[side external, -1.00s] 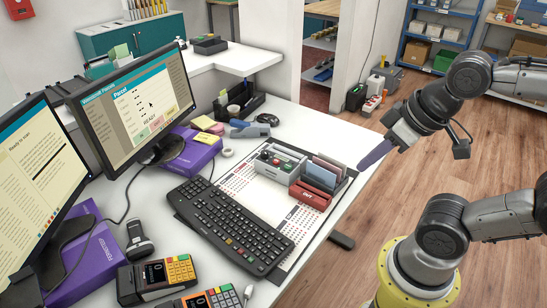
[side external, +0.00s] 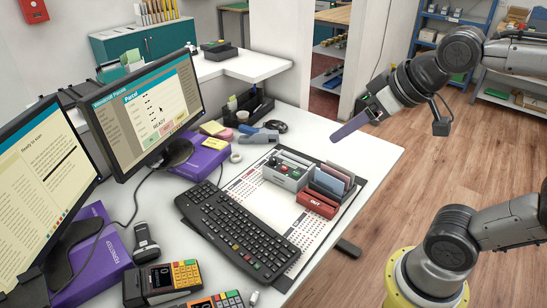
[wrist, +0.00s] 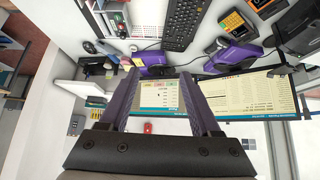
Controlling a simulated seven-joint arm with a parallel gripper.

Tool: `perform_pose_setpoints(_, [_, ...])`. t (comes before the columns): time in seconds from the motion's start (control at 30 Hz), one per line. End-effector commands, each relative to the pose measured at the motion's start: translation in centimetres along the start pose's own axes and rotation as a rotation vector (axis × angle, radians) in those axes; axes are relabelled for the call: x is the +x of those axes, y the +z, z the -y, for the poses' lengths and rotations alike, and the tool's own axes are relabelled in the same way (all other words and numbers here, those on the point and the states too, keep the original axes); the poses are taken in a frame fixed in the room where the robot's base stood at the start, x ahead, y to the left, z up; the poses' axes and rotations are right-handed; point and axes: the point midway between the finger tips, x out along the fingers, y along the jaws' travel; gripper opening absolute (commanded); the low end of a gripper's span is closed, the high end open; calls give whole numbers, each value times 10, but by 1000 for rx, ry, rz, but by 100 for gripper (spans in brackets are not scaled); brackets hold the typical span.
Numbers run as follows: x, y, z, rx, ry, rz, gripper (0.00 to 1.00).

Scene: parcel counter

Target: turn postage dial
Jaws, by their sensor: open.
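A grey control box (side external: 287,171) with small red, green and dark knobs or buttons stands on the printed desk mat in the side view. Which of these is the postage dial is too small to tell. Part of what looks like the same box (wrist: 116,17) shows at the top left of the wrist view. My gripper (side external: 345,128) is in the air above and to the right of the box, clear of the counter, with its purple fingers pointing left. In the wrist view my gripper (wrist: 158,77) has its two fingers wide apart with nothing held between them.
A red OUT holder (side external: 317,204) with upright cards stands right beside the box. A black keyboard (side external: 238,230) lies in front, and two monitors (side external: 150,110) stand at the left. The counter's right corner (side external: 375,150) is clear.

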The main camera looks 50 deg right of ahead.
Motion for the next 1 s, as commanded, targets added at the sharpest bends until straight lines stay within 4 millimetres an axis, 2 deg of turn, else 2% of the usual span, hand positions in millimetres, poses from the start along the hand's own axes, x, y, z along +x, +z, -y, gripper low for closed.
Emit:
perform_pose_setpoints(0.03, [8,-21,-3,8,11,-5,66])
perform_pose_setpoints(0.1, [20,-47,-9,20,25,-14,66])
perform_pose_setpoints(0.17, [33,-69,-14,30,36,-19,66])
perform_pose_setpoints(0.3, [74,-114,-31,53,67,-14,66])
perform_pose_setpoints(0.37, [95,-129,-40,64,80,-6,66])
perform_pose_setpoints(0.5, [151,-153,-63,91,106,27,66])
perform_pose_setpoints(0.67, [223,-160,-94,123,135,85,66])
perform_pose_setpoints(0.8, [282,-144,-119,151,152,160,66])
perform_pose_setpoints(0.9, [312,-125,-132,170,158,216,66])
perform_pose_setpoints(1.0, [330,-107,-139,184,161,262,66])
